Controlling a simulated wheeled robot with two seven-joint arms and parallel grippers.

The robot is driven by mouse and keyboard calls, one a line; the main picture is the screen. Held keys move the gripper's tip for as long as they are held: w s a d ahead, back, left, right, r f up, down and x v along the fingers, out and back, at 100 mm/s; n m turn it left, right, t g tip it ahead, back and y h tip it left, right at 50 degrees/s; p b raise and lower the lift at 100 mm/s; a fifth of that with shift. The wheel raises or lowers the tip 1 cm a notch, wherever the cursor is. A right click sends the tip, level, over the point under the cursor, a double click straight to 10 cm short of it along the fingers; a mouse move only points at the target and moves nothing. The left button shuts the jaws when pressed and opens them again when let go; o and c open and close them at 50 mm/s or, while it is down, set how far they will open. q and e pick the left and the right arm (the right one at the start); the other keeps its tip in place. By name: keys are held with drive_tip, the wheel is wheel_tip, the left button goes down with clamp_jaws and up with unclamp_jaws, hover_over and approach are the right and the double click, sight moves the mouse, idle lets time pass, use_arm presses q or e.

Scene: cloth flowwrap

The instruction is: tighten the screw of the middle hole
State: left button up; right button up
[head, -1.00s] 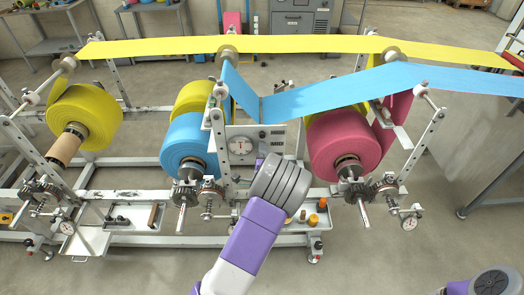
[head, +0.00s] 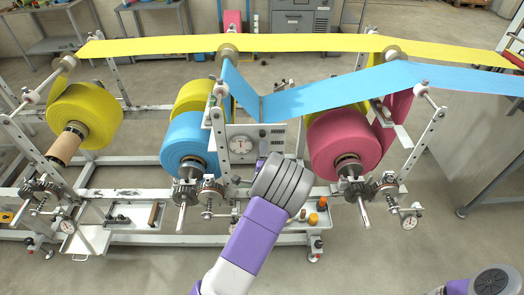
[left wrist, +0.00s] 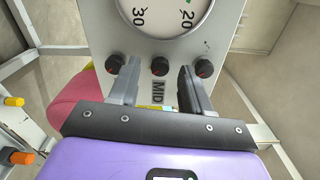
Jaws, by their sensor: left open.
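In the left wrist view, a grey panel (left wrist: 220,52) carries a row of three dark screw heads below a round dial (left wrist: 165,15). The middle screw (left wrist: 160,66) sits just above a "MID" label (left wrist: 159,94). My left gripper (left wrist: 158,72) is open, with one finger on each side of the middle screw and visible gaps to it. The left screw (left wrist: 115,63) and right screw (left wrist: 203,68) lie outside the fingers. My right gripper is out of view.
A pink roll (head: 340,143) and a blue roll (head: 188,140) flank the panel. Yellow film (head: 300,43) and blue film (head: 345,90) run above. A tray (head: 128,216) and small orange-capped parts (head: 322,203) sit low on the frame. Floor in front is clear.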

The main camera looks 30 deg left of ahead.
use_arm(q)
drive_tip(key=v, duration=0.6)
drive_tip(key=shift+s, duration=0.2)
drive_tip(key=shift+d, duration=0.1)
drive_tip(key=s+d+f+n+g+h, duration=0.2)
drive_tip(key=s+d+f+n+g, duration=0.15)
drive_tip(key=f, duration=0.45)
drive_tip(key=s+d+f+n+g+h, duration=0.2)
drive_tip(key=s+f+n+g+h, duration=0.15)
drive_tip(key=f, duration=0.35)
drive_tip(key=s+d+f+n+g+h, duration=0.2)
drive_tip(key=s+d+f, duration=0.15)
drive_tip(key=f, duration=0.45)
drive_tip(key=s+d+f+n+g+h, duration=0.3)
drive_tip(key=s+d+n+g+h, duration=0.3)
drive_tip(key=s+d, duration=0.6)
drive_tip(key=shift+s+d+n, duration=0.15)
drive_tip(key=shift+s+n, duration=0.35)
drive_tip(key=shift+s, duration=0.3)
